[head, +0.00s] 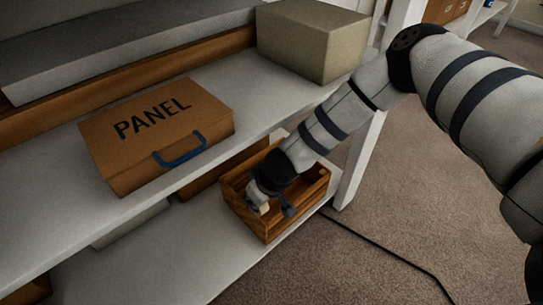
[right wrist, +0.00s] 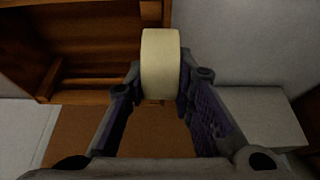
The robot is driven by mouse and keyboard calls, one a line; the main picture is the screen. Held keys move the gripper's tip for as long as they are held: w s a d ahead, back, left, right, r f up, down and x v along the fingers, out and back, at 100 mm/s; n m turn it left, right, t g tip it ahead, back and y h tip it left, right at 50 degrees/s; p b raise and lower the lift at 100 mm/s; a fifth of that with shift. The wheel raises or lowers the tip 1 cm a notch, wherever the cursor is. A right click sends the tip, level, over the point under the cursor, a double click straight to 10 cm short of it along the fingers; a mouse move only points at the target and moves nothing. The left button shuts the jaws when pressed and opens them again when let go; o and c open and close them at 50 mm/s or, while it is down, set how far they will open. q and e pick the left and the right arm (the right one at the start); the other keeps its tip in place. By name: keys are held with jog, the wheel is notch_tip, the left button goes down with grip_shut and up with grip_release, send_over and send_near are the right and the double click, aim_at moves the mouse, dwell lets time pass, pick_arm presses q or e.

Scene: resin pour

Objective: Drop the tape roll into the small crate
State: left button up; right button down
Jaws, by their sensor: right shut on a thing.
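The cream tape roll (right wrist: 160,62) is between the fingertips of my right gripper (right wrist: 160,88), which is shut on it. In the head view a small pale bit of the roll (head: 264,208) shows beside my right gripper (head: 274,208). The small wooden crate (head: 268,234) stands on the lower shelf, and the gripper is over its front left part, pointing down. I cannot tell how far the roll is above the crate floor. In the wrist view the crate (right wrist: 75,45) fills the upper left, and the roll overlaps its right wall. My left gripper is not in view.
A cardboard box marked PANEL (head: 155,140) with a blue handle and a beige box (head: 312,40) sit on the upper shelf (head: 60,215), whose edge is close to my right forearm. A white shelf post (head: 358,160) stands right of the crate. A black cable (head: 390,255) lies on the carpet.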

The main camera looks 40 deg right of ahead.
jog(key=w+d+f+b, duration=0.2)
jog(key=w+d+f, duration=0.15)
jog(key=d, duration=0.25)
jog(key=b, duration=0.4)
send_over(274, 207)
notch_tip(274, 207, down, 5)
notch_tip(274, 207, down, 3)
jog(key=shift+f+b, duration=0.15)
jog(key=shift+b, duration=0.6)
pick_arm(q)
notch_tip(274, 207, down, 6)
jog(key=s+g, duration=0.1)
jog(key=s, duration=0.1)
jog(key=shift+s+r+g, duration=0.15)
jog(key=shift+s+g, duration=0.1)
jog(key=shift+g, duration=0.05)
pick_arm(e)
jog(key=shift+f, duration=0.45)
jog(key=c, duration=1.4)
grip_release()
jog(key=shift+o, duration=0.2)
